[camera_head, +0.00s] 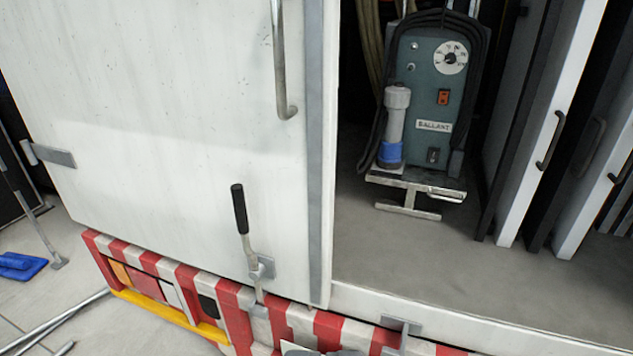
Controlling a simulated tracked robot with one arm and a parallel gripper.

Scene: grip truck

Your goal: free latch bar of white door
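The white door (150,120) fills the left of the view and stands closed over the left half of the truck's rear. Its latch bar (247,243) has a black grip (239,208) at the top and leans slightly left. The metal shaft runs down past a grey bracket (265,266) low on the door. Its lower end reaches a grey keeper (259,311) at the striped bumper; I cannot tell how firmly it sits there. A small grey and white part at the bottom edge seems to be my gripper (322,351), below the latch bar. Its fingers are not clear.
A long vertical handle (284,70) stands out from the door above the latch bar. A red-and-white bumper (328,328) runs below. The right side is open, showing a teal machine (430,100) and white panels (545,130). Metal poles (55,325) lie at lower left.

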